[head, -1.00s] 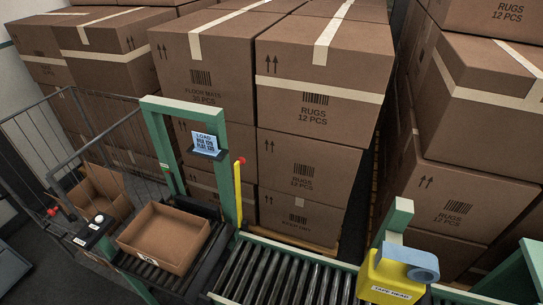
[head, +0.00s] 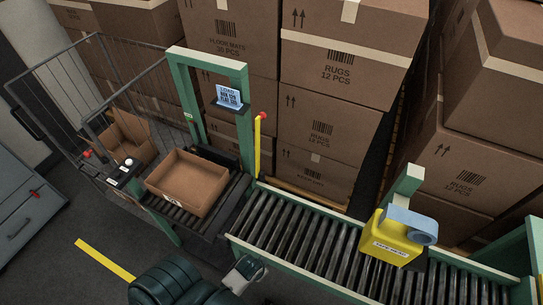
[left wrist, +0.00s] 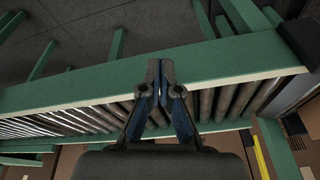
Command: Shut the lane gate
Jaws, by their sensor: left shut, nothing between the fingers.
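An upright yellow bar with a red tip (head: 258,145) stands beside the green frame, at the left end of the roller lane (head: 310,245); it looks like the lane gate, though no label shows this. A yellow strip at the lower right of the left wrist view (left wrist: 261,160) may be the same bar. My left gripper (head: 247,272) is low in the head view, by the lane's near green rail. In the left wrist view its fingertips (left wrist: 160,66) are together and empty, over the green rail (left wrist: 90,77). My right gripper is not in view.
A yellow tape head (head: 390,243) stands over the lane at right. Stacked cartons (head: 320,120) fill the back. A wire cage (head: 70,95) stands at left. Floor is clear at lower left.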

